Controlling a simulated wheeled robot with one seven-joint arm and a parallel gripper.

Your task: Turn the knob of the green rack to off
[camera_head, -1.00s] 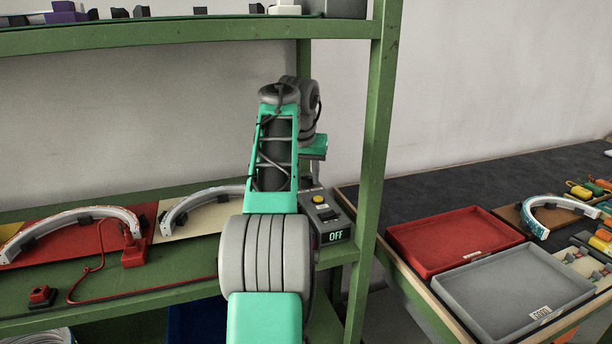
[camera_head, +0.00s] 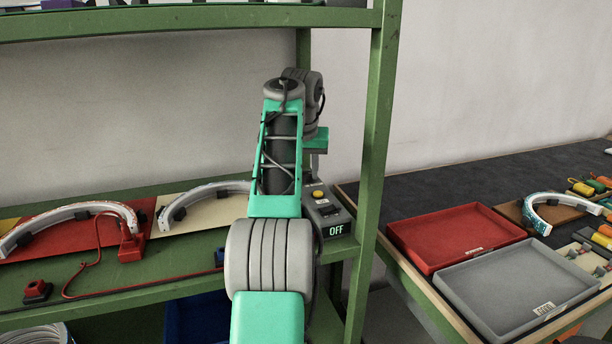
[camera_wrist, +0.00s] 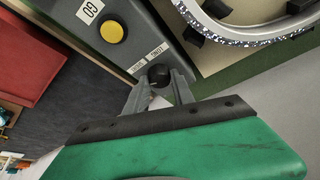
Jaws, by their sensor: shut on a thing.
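The green rack (camera_head: 372,150) fills the left and middle of the head view. A grey control box (camera_head: 328,213) with a yellow button (camera_head: 318,194) stands on its shelf, and its display (camera_head: 336,230) reads OFF. In the wrist view the black round knob (camera_wrist: 159,75) sits on the box face near a small white label. My gripper (camera_wrist: 160,84) is shut on the knob, one finger on each side.
Arc pieces (camera_head: 70,214) lie on coloured boards left of my arm. A red plug (camera_head: 130,246) with a cable is beside them. A rack post stands right of the box. Red (camera_head: 456,237) and grey (camera_head: 515,284) trays sit on the right table.

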